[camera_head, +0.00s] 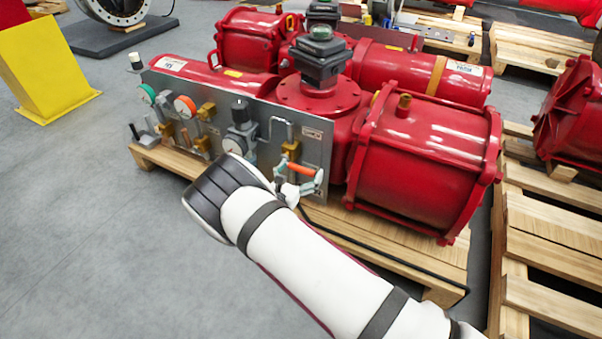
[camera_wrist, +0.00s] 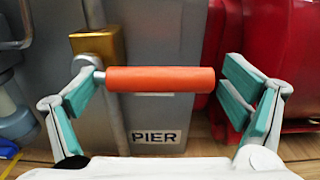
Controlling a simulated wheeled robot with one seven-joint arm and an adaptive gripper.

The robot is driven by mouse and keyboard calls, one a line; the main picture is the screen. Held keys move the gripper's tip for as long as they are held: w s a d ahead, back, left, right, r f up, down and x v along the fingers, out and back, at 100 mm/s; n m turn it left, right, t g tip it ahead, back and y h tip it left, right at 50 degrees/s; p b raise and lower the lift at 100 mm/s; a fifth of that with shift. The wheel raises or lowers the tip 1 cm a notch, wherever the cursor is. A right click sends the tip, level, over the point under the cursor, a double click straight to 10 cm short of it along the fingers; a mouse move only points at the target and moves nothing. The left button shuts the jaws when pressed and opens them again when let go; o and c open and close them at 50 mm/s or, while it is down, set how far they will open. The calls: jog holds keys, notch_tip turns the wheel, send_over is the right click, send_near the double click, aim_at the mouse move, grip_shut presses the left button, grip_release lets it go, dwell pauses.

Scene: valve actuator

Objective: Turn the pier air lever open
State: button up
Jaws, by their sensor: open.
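The pier air lever has an orange-red cylindrical handle (camera_wrist: 160,79) that lies level in the wrist view, with a brass valve body (camera_wrist: 98,50) at its left end. A "PIER" label (camera_wrist: 156,137) shows on the grey panel below it. My gripper (camera_wrist: 172,88) is open, with one teal-padded finger at each end of the handle, and the handle lies between them. The left finger is close to the handle's metal stem; I cannot tell whether it touches. In the head view the orange handle (camera_head: 301,169) is at the panel's right end, with my gripper (camera_head: 300,181) around it.
The grey panel (camera_head: 262,130) carries gauges, knobs and brass fittings left of the lever. A large red actuator (camera_head: 425,150) stands close on the right, on a wooden pallet (camera_head: 400,262). Grey floor (camera_head: 90,230) is clear at the left front.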

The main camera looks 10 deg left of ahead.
jog(key=shift+w+d+r, duration=0.1)
jog(key=shift+d, duration=0.05)
jog(key=c, duration=1.7)
jog(key=shift+r, duration=0.15)
